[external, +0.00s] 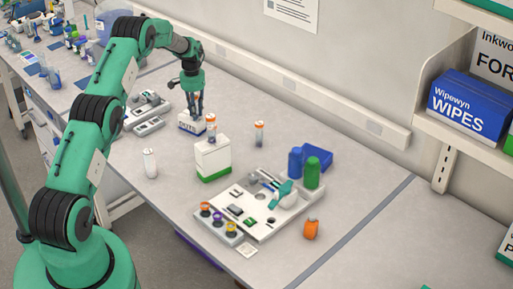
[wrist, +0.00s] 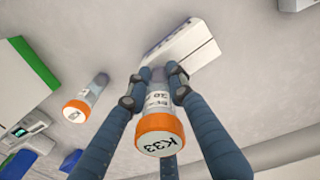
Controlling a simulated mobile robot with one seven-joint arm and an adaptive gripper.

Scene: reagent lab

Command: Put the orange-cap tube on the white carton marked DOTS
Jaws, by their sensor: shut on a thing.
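My gripper (external: 196,110) points down over the white carton marked DOTS (external: 187,127) at the back of the bench. In the wrist view my gripper (wrist: 154,88) is shut on the orange-cap tube (wrist: 158,128), whose cap reads K33. The tube's lower end lies near the edge of the white carton (wrist: 196,44). I cannot tell whether it touches the carton. The fingers hide most of the held tube in the external view. Another orange-cap tube (wrist: 83,97) stands apart from my gripper.
A white and green box (external: 212,160) stands in front of the DOTS carton, with an orange-cap tube (external: 211,123) behind it. A pale tube (external: 150,163) stands at left. A cluttered white tray (external: 250,232) lies nearer.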

